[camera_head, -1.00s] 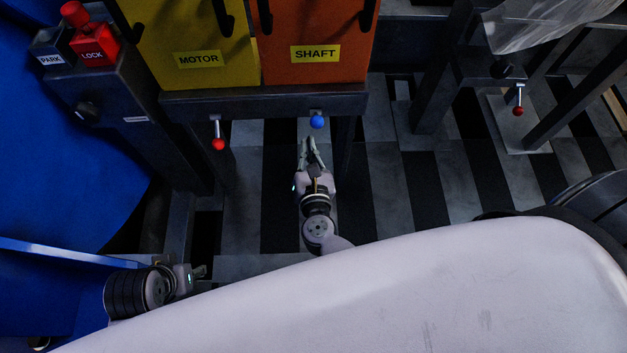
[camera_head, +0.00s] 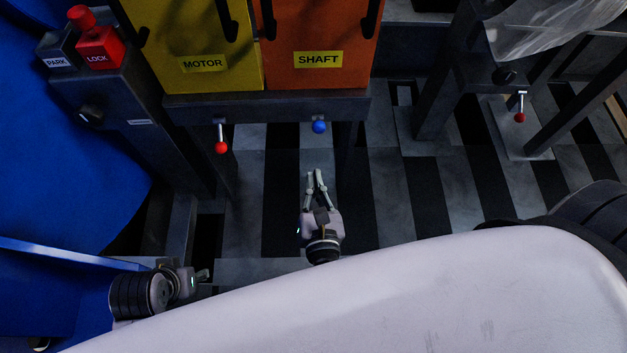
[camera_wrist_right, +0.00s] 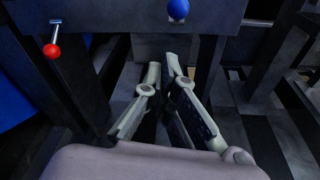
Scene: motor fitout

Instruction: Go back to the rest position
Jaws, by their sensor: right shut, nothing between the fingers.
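My right gripper (camera_head: 317,176) hangs over the striped floor in the head view, below the front beam of the bench and apart from it. Its two fingers are close together with nothing between them; they also show in the right wrist view (camera_wrist_right: 163,66). My left gripper (camera_head: 203,274) is at the lower left in the head view, small and seen from the side, so its finger gap is not clear. A blue knob (camera_head: 319,127) on the beam lies beyond the right fingertips and also shows in the wrist view (camera_wrist_right: 178,10). Nothing touches the right gripper.
A yellow MOTOR bin (camera_head: 203,64) and an orange SHAFT bin (camera_head: 318,60) stand on the bench. A red-tipped lever (camera_head: 221,147) hangs left of the blue knob. Another red-tipped lever (camera_head: 520,117) is at right.

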